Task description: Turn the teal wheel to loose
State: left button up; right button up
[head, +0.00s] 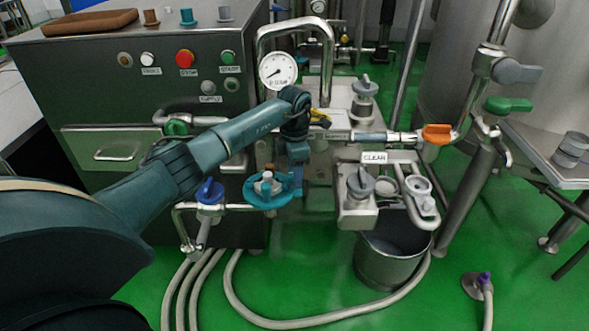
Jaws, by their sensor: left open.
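The teal wheel (254,193) is a flat round handwheel with a pale metal hub, left of centre on the pipework. My left arm reaches in from the left, and its wrist bends down above the wheel's right side. My left gripper (297,178) points down, open, at the right edge of the wheel's rim. I cannot tell whether its fingers touch the rim; the fingertips are small and partly merge with the wheel. My right gripper is not in view.
A blue valve handle (210,192) sits just left of the wheel. A pressure gauge (278,71) and bent pipe stand behind my wrist. An orange handle (437,134) and a "CLEAR" sign (374,157) are to the right. A metal bucket (388,262) and hoses are below.

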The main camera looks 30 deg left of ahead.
pick_arm(q)
jog(key=c, duration=1)
